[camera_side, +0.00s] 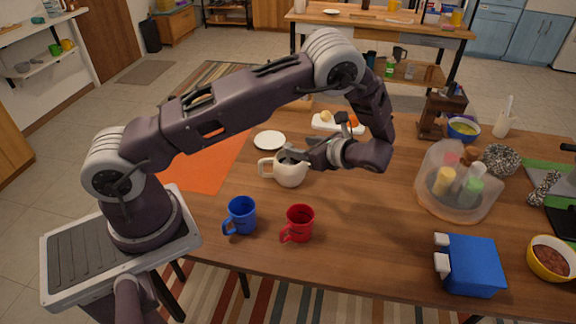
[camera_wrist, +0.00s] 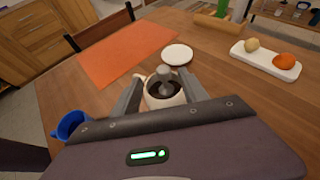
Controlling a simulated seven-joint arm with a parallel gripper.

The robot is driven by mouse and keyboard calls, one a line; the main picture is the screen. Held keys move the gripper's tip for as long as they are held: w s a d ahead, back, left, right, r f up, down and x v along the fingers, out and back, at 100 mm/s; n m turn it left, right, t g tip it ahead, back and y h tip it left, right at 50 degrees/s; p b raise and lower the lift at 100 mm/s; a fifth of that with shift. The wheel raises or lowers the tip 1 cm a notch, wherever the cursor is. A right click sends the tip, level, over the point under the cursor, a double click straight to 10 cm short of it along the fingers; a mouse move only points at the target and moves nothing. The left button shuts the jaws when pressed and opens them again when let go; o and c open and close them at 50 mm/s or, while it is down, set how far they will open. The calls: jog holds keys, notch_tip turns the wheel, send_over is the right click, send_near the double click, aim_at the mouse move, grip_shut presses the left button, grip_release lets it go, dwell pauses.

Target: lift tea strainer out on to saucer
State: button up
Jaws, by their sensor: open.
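A cream teapot (camera_side: 290,174) stands on the wooden table, with its handle to the left in the side view. In the wrist view the teapot (camera_wrist: 154,101) is open at the top and dark inside. A grey strainer (camera_wrist: 164,74) with an upright knob sits in its mouth. My gripper (camera_side: 293,154) is at the teapot's rim. In the wrist view its open fingers (camera_wrist: 161,79) are on either side of the strainer, apart from the knob. The white saucer (camera_side: 269,140) lies flat and empty behind the teapot; it also shows in the wrist view (camera_wrist: 178,54).
A blue mug (camera_side: 241,216) and a red mug (camera_side: 299,224) stand at the front edge. An orange mat (camera_side: 205,165) lies to the left. A white board (camera_side: 325,124) with fruit is behind. A clear bin (camera_side: 430,200) with bottles and a blue box (camera_side: 472,265) are to the right.

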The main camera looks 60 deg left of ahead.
aim_at(290, 146)
jog(key=a+f, duration=0.1)
jog(key=a+f+m+y, duration=0.1)
jog(key=f, duration=0.1)
jog(key=shift+w, duration=0.2)
jog(key=x, duration=0.5)
jog(key=shift+s+a+r, duration=0.1)
jog(key=shift+a+r, duration=0.05)
jog(key=shift+a, duration=0.25)
grip_shut()
dwell(0.7)
